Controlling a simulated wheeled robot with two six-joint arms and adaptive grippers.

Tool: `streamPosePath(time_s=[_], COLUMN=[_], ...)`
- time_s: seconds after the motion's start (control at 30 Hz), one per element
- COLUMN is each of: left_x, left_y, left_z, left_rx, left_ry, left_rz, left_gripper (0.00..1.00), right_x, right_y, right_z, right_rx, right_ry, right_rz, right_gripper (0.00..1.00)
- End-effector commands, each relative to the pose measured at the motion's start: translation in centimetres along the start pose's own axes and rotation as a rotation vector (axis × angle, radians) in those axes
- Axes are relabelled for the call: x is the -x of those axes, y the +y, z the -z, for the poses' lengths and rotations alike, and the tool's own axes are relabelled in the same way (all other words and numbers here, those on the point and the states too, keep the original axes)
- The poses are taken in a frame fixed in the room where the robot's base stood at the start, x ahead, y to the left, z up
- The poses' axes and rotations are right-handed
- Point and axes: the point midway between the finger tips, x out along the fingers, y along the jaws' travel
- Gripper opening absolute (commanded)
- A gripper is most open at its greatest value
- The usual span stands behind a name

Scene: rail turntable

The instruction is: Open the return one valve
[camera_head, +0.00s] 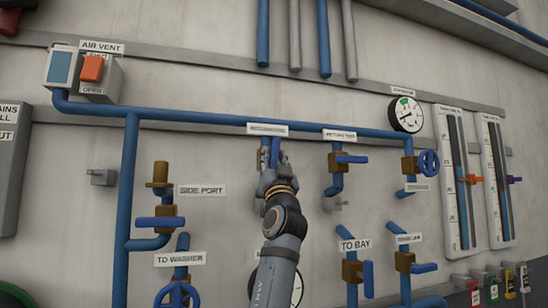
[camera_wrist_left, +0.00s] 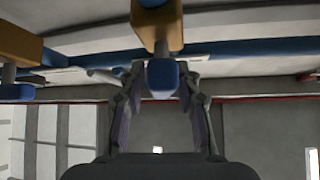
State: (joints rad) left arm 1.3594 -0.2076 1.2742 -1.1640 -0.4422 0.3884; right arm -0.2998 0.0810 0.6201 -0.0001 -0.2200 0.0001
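The valve under the blurred label (camera_head: 267,129) at the middle of the wall pipe, which I take as return one, is mostly hidden behind my left gripper (camera_head: 270,172). Its blue lever (camera_head: 275,152) shows just above the gripper and stands steeply. In the left wrist view, the lever's blue end (camera_wrist_left: 163,78) lies between the two fingers of my left gripper (camera_wrist_left: 162,85), below a brass valve body (camera_wrist_left: 158,25). The fingers are apart, with a narrow gap seeming to show on each side of the lever. My right gripper is not in view.
To the right, a similar valve has a sideways blue lever (camera_head: 351,159); a blue handwheel (camera_head: 429,163) is beyond it. A gauge (camera_head: 406,114) sits above. A side port valve (camera_head: 160,222) is to the left. My arm partly covers a lower gauge (camera_head: 297,290).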

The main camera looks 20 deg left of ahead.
Motion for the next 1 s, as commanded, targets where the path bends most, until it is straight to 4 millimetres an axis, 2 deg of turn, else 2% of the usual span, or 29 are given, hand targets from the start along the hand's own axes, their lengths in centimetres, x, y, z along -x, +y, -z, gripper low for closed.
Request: streamPosePath(time_s=[0.37,0.73,0.83,1.0], left_x=[0.2,6.4,7.2,7.5], left_y=[-0.1,0.1,-0.1,-0.1], left_z=[0.2,0.1,0.1,0.1], left_rx=[0.001,0.003,0.001,0.001], left_ry=[0.005,0.002,0.003,0.004], left_rz=[0.001,-0.001,0.001,0.001], left_gripper=[0.43,0.43,0.43,0.43], right_x=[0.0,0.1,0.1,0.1], right_y=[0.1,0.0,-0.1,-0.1], right_z=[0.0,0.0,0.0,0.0], right_rx=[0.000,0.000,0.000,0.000], right_ry=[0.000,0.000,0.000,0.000], right_rz=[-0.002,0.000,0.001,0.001], right_gripper=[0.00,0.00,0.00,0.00])
